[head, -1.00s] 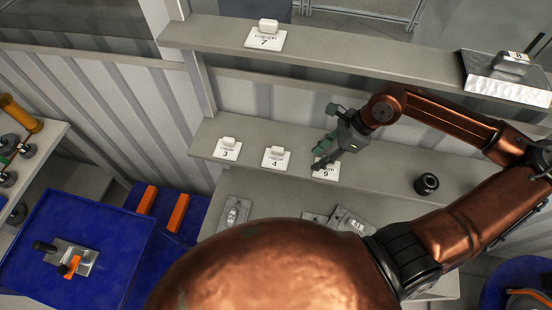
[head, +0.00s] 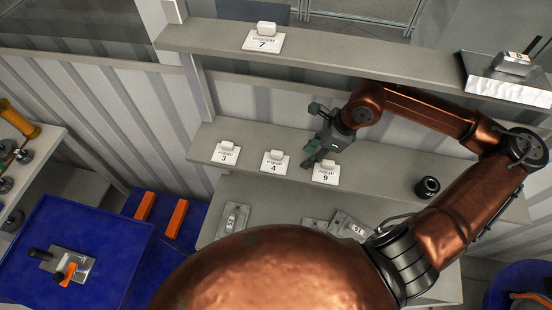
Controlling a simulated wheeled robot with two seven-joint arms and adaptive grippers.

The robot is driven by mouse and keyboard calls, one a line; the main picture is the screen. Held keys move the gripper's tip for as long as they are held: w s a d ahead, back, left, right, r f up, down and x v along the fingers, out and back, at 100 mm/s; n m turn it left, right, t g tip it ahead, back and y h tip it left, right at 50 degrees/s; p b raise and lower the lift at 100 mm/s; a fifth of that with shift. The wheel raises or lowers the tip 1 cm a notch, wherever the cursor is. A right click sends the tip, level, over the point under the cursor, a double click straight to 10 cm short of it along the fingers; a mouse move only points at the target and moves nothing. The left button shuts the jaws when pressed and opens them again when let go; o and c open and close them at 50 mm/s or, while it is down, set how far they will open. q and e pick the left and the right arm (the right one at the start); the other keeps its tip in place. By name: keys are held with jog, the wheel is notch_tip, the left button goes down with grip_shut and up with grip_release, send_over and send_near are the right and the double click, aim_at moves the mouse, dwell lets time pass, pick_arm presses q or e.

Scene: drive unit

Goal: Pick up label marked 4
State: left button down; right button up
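The label marked 4 (head: 274,163) is a white plate with a raised white grip, lying on the middle grey shelf. It sits between the label marked 3 (head: 226,153) on its left and the label marked 9 (head: 326,173) on its right. My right gripper (head: 308,163) reaches in from the right, just above the shelf between labels 4 and 9, nearer to 9. It appears apart from label 4. The gap between its fingertips is too small to judge. My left gripper does not show.
The label marked 7 (head: 263,40) lies on the upper shelf (head: 370,63). A metal block (head: 508,78) stands at that shelf's right end. A black ring-shaped part (head: 427,187) is on the middle shelf. Metal parts lie on the lower shelf. A blue tray (head: 50,235) is at left.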

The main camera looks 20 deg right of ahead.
aim_at(279, 153)
jog(key=shift+w+a+p, duration=0.25)
jog(key=shift+w+a, duration=0.3)
jog(key=shift+a, duration=0.15)
jog(key=shift+w+a+p, duration=0.2)
jog(key=shift+w+a, duration=0.3)
jog(key=shift+a, duration=0.2)
jog(key=w+a+p, duration=0.1)
jog(key=a, duration=0.1)
jog(key=w+a, duration=0.1)
jog(key=shift+w+a+r+p, duration=0.2)
jog(key=shift+w+a+p, duration=0.15)
jog(key=shift+w, duration=0.05)
jog(key=shift+w+a+f+p, duration=0.2)
jog(key=shift+a+f+p, duration=0.15)
jog(key=shift+f, duration=0.2)
jog(key=shift+d+f, duration=0.15)
jog(key=shift+f, duration=0.05)
jog(key=shift+c, duration=0.5)
grip_shut()
